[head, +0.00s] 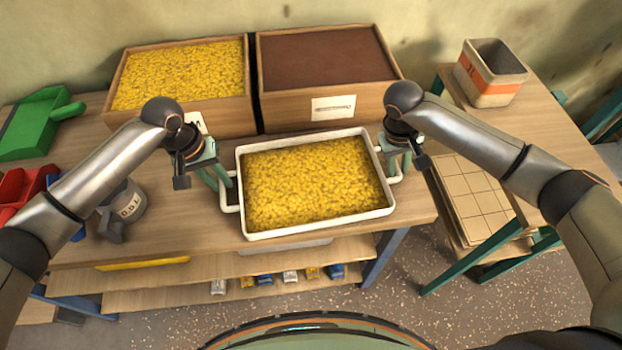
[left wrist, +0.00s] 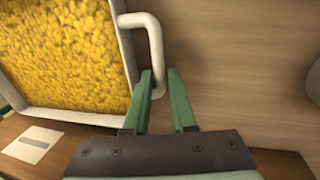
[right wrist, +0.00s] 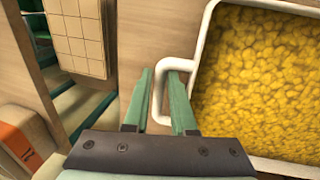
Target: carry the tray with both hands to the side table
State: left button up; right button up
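The white tray (head: 318,231), full of yellow grains, sits on the wooden workbench (head: 420,205) in the head view. It has a white handle at each short side. My left gripper (head: 224,180) is at the left handle; in the left wrist view its fingers are apart, with the handle (left wrist: 157,50) reaching between their tips. My right gripper (head: 398,165) is at the right handle; in the right wrist view its fingers are apart, with the handle (right wrist: 157,92) between them. The side table (head: 545,115) stands at the right, beyond a gap.
Two wooden boxes, one of yellow grains (head: 180,75) and one brown-filled (head: 325,57), stand behind the tray. An orange-banded bin (head: 490,75) stands on the side table. A grey jug (head: 122,208), red bins (head: 20,190) and a green scoop (head: 40,120) are at the left.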

pick_arm(q)
grip_shut()
pick_arm(e)
grip_shut()
jog(key=shift+r, duration=0.1)
dwell(0.6)
